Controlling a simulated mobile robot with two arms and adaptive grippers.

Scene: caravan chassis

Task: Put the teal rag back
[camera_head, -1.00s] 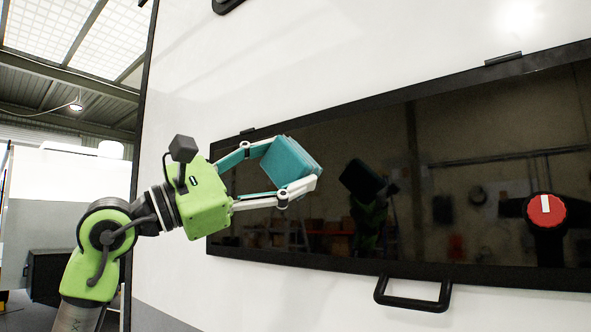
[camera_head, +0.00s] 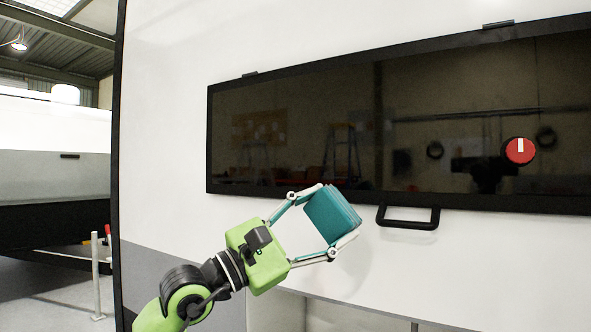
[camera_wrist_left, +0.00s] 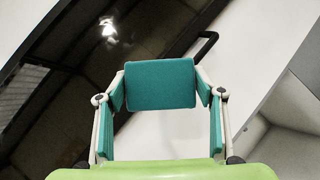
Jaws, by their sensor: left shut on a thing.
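The teal rag (camera_head: 330,215) is a folded, block-like bundle. My left gripper (camera_head: 340,212) is shut on it, with one finger on either side. In the head view, the rag is in front of the white caravan wall, just under the dark window's lower edge and left of the black handle. In the left wrist view, the rag (camera_wrist_left: 160,84) sits squarely between the fingertips. I cannot tell how far it is from the wall. My right gripper is not in view.
The wide dark window (camera_head: 300,130) has a black frame and reflects the hall. A black handle (camera_head: 408,222) sticks out below it. A red round knob (camera_head: 520,150) shows at the right. A pale opening (camera_head: 350,316) shows low down. A post (camera_head: 97,275) stands at left.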

